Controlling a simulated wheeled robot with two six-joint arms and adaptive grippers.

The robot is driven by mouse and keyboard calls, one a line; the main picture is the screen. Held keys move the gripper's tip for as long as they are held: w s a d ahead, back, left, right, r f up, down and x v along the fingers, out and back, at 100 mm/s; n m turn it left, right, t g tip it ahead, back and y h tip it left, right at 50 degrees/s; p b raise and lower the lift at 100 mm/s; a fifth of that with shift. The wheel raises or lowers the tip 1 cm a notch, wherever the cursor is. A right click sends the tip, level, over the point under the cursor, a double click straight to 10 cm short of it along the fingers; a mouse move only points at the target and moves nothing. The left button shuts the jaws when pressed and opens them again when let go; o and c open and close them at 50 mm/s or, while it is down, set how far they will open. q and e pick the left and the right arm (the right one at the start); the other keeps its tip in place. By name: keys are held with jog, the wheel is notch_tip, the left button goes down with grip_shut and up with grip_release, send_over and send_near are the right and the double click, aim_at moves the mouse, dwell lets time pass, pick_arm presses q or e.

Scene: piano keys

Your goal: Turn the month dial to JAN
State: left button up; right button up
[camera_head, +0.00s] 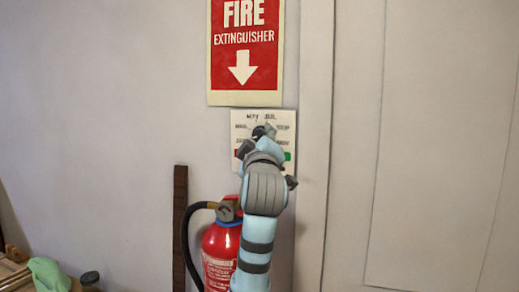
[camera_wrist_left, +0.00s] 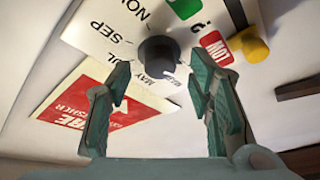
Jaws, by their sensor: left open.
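The month dial's white panel (camera_head: 279,118) is on the wall below the fire extinguisher sign in the head view, mostly covered by my left arm. In the left wrist view the panel (camera_wrist_left: 100,22) carries month labels such as NOV, SEP, JUL and MAY around a dark round dial knob (camera_wrist_left: 158,54). Where the knob points cannot be read. My left gripper (camera_wrist_left: 160,88) is open, its two fingers on either side of the knob in that view, with nothing held. In the head view the left gripper (camera_head: 262,140) is in front of the panel. My right gripper is not in view.
A red fire extinguisher sign (camera_head: 244,45) is above the panel. A red extinguisher (camera_head: 217,255) with a black hose stands below. A door frame (camera_head: 316,150) is at right.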

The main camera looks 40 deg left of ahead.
pick_arm(q)
jog(key=v, duration=1)
jog(key=shift+d, duration=0.15)
jog(key=shift+s+f, duration=0.1)
jog(key=shift+s, duration=0.05)
